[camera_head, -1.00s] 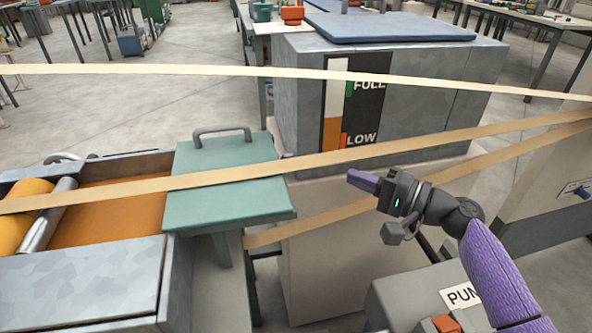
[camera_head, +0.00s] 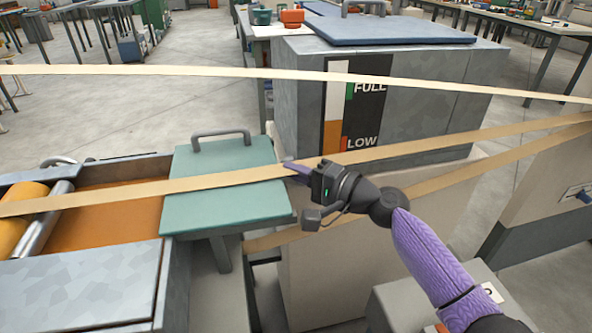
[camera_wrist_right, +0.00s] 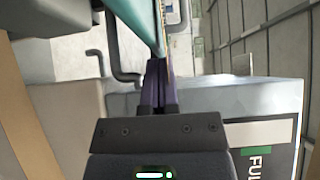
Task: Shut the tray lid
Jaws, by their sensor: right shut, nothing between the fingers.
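The tray lid is a flat teal plate (camera_head: 225,205) with a grey bar handle (camera_head: 220,137) at its far edge. It lies over the right end of the tray (camera_head: 105,277), leaving the orange inside (camera_head: 115,215) and a roller uncovered to the left. My right gripper (camera_head: 291,169) is shut and empty, its purple fingertips at the lid's right edge. In the right wrist view the shut fingers (camera_wrist_right: 157,78) point at the edge of the lid (camera_wrist_right: 137,22); I cannot tell whether they touch. My left gripper is not in view.
Tan strips (camera_head: 400,151) run across the scene, one passing over the lid and near my right gripper. A grey box (camera_head: 440,88) with a FULL/LOW gauge and a blue top stands behind. A pale block (camera_head: 335,275) stands below my right arm.

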